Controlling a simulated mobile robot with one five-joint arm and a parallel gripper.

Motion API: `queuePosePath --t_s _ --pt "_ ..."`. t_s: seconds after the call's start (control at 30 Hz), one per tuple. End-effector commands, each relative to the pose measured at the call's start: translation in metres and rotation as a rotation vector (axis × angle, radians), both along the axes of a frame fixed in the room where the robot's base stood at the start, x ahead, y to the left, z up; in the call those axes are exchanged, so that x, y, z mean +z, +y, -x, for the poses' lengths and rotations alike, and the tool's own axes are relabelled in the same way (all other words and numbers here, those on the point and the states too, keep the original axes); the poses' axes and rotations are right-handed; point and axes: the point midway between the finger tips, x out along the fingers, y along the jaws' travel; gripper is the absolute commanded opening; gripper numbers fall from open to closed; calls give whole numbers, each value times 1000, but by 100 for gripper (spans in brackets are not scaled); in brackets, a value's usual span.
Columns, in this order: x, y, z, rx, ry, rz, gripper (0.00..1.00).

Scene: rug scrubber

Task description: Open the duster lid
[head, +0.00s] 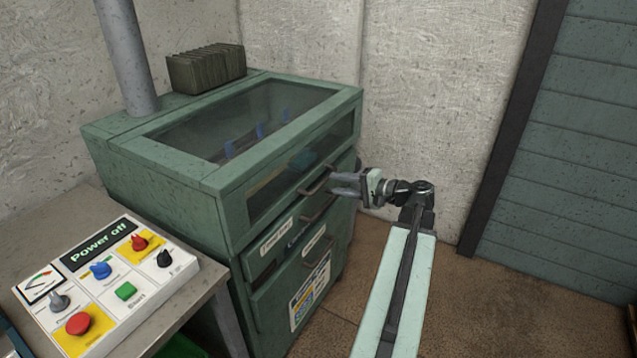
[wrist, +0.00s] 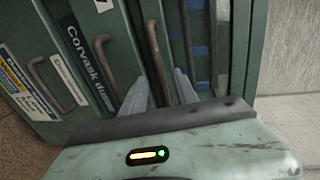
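The duster (head: 165,155) is a green cabinet with a glazed lid (head: 240,125), which is shut. A curved dark metal handle (head: 318,179) sits on its upper front and shows in the wrist view (wrist: 156,58). My gripper (head: 338,184) is at the front of the duster, by this upper handle. In the wrist view, my gripper's pale fingers (wrist: 161,88) are spread apart, with the handle's bar between them. Whether either finger touches the bar cannot be told.
Two more handles, on drawer fronts (head: 318,212), sit below. A grey pipe (head: 127,60) and a dark ribbed block (head: 206,70) stand on top of the duster. A control panel (head: 105,285) reading "Power off" lies on a table at left. The floor (head: 480,305) at right is clear.

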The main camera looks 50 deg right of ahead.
Motion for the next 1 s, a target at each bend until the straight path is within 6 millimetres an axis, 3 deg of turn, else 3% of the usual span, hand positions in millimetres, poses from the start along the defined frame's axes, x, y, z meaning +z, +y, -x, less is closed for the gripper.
queuePosePath --t_s 0.1,0.3,0.63,0.77,1.0 --pt "-7 8 -25 7 0 1 36" --pt "-12 15 -53 7 1 1 36" --pt "-12 18 -59 8 1 1 36" --pt "-12 18 -59 8 1 1 0" --pt "-12 18 -59 9 1 0 0"
